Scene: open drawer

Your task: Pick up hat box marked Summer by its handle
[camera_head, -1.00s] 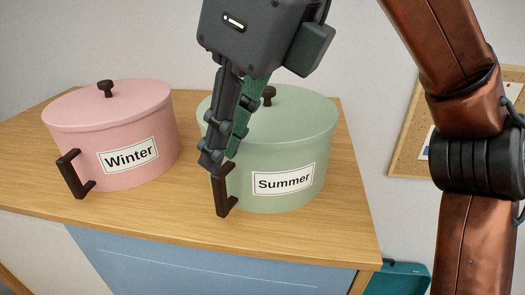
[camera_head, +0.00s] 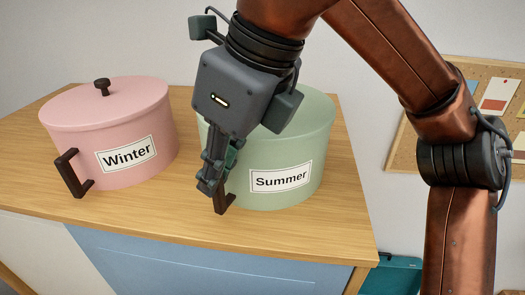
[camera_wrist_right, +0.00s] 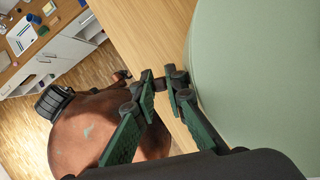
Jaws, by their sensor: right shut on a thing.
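The green hat box (camera_head: 305,145) with the label "Summer" stands upright on the wooden top. It also fills the right side of the right wrist view (camera_wrist_right: 250,60). Its dark brown side handle (camera_head: 222,206) faces the front left. My right gripper (camera_head: 208,188) comes down from above and is shut on this handle; the lower end of the handle shows below the fingers. In the right wrist view a short dark piece of the handle sits between the fingertips (camera_wrist_right: 161,83). My wrist hides the box's lid knob. My left gripper is not in view.
A pink hat box (camera_head: 110,120) marked "Winter" stands to the left, its dark handle (camera_head: 70,175) facing front. The wooden top (camera_head: 150,215) is clear in front of both boxes. A cork board (camera_head: 465,75) hangs at the right, and a teal container (camera_head: 395,275) is low at the right.

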